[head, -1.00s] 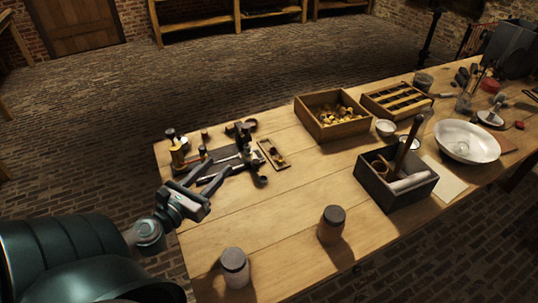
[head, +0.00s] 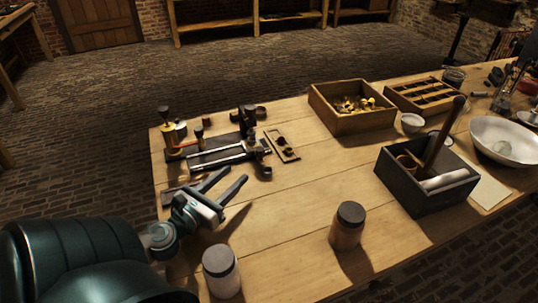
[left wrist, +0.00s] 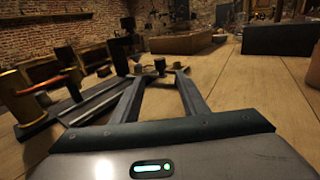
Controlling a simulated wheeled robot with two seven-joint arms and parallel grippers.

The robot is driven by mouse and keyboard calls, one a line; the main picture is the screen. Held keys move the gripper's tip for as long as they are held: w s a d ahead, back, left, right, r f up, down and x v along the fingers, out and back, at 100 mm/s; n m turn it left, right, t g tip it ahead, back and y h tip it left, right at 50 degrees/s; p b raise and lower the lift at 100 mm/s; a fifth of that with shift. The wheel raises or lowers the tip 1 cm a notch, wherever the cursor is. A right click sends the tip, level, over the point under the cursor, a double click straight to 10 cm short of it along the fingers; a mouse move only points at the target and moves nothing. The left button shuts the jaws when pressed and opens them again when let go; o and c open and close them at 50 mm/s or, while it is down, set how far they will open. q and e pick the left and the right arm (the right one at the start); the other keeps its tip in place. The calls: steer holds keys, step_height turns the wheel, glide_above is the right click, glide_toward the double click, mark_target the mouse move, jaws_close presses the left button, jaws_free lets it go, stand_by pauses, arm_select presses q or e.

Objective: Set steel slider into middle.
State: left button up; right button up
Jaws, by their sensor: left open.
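A small apparatus with a dark base (head: 207,143) stands at the table's left end. It has a brass post (head: 168,137), dark-knobbed uprights and a red strip. A pale steel bar (head: 216,159) runs along its near side, and it also shows in the left wrist view (left wrist: 92,107). I cannot tell which small part is the steel slider. A dark knobbed part (head: 262,163) sits at the bar's right end. My left gripper (head: 237,175) is open and empty in front of the apparatus. Its fingers also show in the left wrist view (left wrist: 160,78). My right gripper is out of view.
A small wooden plate (head: 281,142) with dark knobs lies right of the apparatus. Two lidded jars (head: 347,228) (head: 221,272) stand near the front. A dark toolbox (head: 428,190), wooden crates (head: 350,118) and a white bowl (head: 505,142) stand right. The middle table is clear.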

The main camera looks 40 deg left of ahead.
mark_target(255, 146)
arm_select(q)
steer(key=shift+f, duration=0.2)
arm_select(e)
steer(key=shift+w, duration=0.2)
arm_select(q)
steer(key=shift+w, duration=0.2)
steer(key=shift+w+a, duration=0.1)
steer(key=shift+w, duration=0.75)
steer(key=w, duration=0.4)
steer(key=w+a+p, duration=0.1)
steer(key=w, duration=0.4)
steer(key=w+p, duration=0.1)
steer(key=w, duration=0.3)
steer(key=shift+w+a, duration=0.3)
steer(key=shift+w+p, duration=0.3)
steer(key=shift+w, duration=0.55)
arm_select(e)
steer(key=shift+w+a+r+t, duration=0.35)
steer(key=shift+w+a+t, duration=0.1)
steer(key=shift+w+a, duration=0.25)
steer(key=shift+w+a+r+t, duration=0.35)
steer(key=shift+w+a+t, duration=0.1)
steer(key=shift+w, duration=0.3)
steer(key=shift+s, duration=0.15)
